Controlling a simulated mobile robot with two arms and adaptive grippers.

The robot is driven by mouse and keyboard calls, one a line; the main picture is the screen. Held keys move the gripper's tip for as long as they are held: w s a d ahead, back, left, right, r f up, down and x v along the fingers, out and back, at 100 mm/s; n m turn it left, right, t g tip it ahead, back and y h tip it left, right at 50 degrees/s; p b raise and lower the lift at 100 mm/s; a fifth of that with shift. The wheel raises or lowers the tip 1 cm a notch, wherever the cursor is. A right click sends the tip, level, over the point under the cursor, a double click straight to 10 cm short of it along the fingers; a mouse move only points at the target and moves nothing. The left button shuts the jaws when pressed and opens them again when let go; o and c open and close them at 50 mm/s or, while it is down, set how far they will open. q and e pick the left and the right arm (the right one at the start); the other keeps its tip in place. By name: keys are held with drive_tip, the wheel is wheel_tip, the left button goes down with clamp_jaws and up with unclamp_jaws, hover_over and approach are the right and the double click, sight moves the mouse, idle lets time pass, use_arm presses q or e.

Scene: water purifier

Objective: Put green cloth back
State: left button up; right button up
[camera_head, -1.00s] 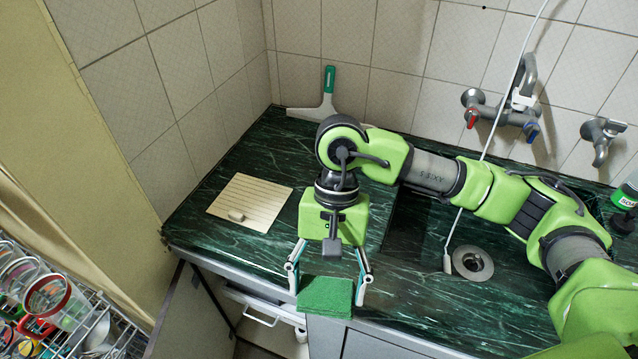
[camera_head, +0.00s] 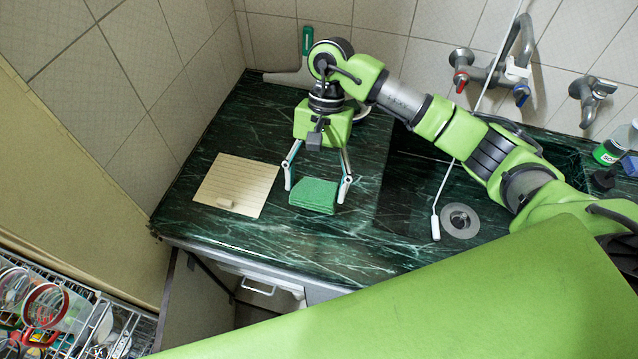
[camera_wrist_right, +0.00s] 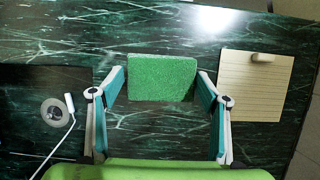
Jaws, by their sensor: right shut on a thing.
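The green cloth (camera_head: 314,195) is a folded, block-like pad over the dark green marble counter, to the right of the beige ribbed board. In the right wrist view the cloth (camera_wrist_right: 161,78) spans between the two fingertips. My right gripper (camera_head: 317,192) points down and is shut on the cloth, one finger at each side; it also shows in the wrist view (camera_wrist_right: 163,85). I cannot tell whether the cloth's underside touches the counter. My left gripper is not in view.
The beige board (camera_head: 237,187) with a small knob lies left of the cloth. A squeegee (camera_head: 303,62) leans at the back wall. A sink drain (camera_head: 459,221) and taps (camera_head: 498,75) are at the right. A dish rack (camera_head: 70,325) stands lower left.

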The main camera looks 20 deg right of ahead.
sight(319, 191)
drive_tip(key=shift+w+d+f, duration=0.35)
drive_tip(key=shift+w+f, duration=0.15)
drive_tip(key=shift+f, duration=0.2)
drive_tip(key=shift+w+d+f, duration=0.15)
drive_tip(key=shift+d+f, duration=0.05)
drive_tip(key=shift+f, duration=0.1)
wheel_tip(319, 191, down, 3)
drive_tip(key=shift+w+r+p, duration=0.1)
drive_tip(key=shift+p, duration=1.05)
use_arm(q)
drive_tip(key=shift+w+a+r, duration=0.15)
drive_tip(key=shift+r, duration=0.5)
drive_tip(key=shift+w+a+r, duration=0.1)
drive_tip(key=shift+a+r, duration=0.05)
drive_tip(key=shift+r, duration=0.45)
use_arm(e)
drive_tip(key=shift+f, duration=0.25)
drive_tip(key=shift+f+b, duration=0.2)
drive_tip(key=shift+b, duration=0.15)
drive_tip(key=o, duration=1.1)
drive_tip(key=shift+r, duration=0.1)
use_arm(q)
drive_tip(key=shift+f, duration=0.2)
